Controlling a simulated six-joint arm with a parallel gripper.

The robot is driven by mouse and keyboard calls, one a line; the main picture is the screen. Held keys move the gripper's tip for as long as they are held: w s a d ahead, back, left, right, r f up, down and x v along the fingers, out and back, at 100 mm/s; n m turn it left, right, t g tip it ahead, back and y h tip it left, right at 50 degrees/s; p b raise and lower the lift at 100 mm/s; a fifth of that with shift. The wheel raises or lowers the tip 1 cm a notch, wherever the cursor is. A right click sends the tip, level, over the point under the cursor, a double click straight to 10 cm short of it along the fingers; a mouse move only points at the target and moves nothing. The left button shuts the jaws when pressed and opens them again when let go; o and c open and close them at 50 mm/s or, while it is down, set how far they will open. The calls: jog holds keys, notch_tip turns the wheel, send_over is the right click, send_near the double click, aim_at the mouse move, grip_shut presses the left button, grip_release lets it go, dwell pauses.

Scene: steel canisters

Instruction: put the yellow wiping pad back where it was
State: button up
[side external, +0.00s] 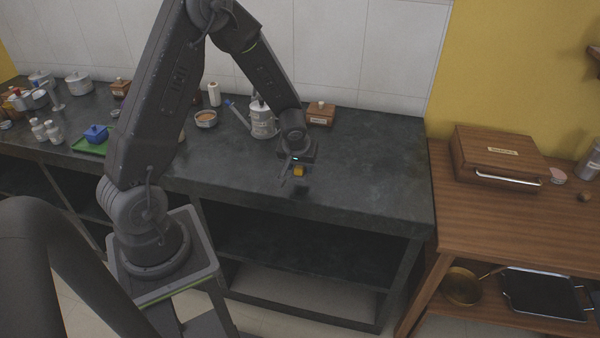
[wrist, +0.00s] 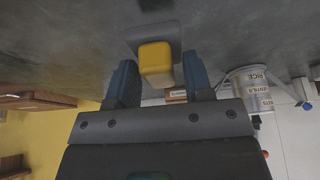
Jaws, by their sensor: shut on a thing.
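The yellow wiping pad (side external: 299,171) hangs from my gripper (side external: 291,172) above the dark counter in the side external view. A dark patch, likely its shadow, lies on the counter just below. In the wrist view the pad (wrist: 156,63) sits between the two blue fingers of my gripper (wrist: 160,78), which is shut on it. A grey shape shows beyond the pad there; I cannot tell whether it is part of the pad or a shadow.
A pale labelled canister (side external: 263,122) and a small wooden box (side external: 321,114) stand behind my gripper. A bowl (side external: 206,119) and a green tray (side external: 88,146) are further left. The counter (side external: 375,165) is clear to the right. A wooden case (side external: 497,157) sits on the side table.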

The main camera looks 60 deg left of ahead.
aim_at(300, 173)
jog(key=shift+f, duration=1.6)
jog(key=shift+f, duration=0.15)
jog(key=o, duration=0.9)
jog(key=v, duration=1.3)
jog(key=s+d+r+m+h, duration=0.1)
jog(key=s+d+r+m, duration=0.2)
jog(key=s+d+r, duration=0.1)
jog(key=s+d+r+m+t+h, duration=0.1)
jog(key=s+d+r+m, duration=0.2)
jog(key=s+d+r, duration=0.2)
jog(key=s+d+r+m+t+h, duration=0.1)
jog(key=s+d+r+m, duration=0.2)
jog(key=s+d+r, duration=0.2)
jog(key=shift+v, duration=1.4)
jog(key=shift+s, duration=0.1)
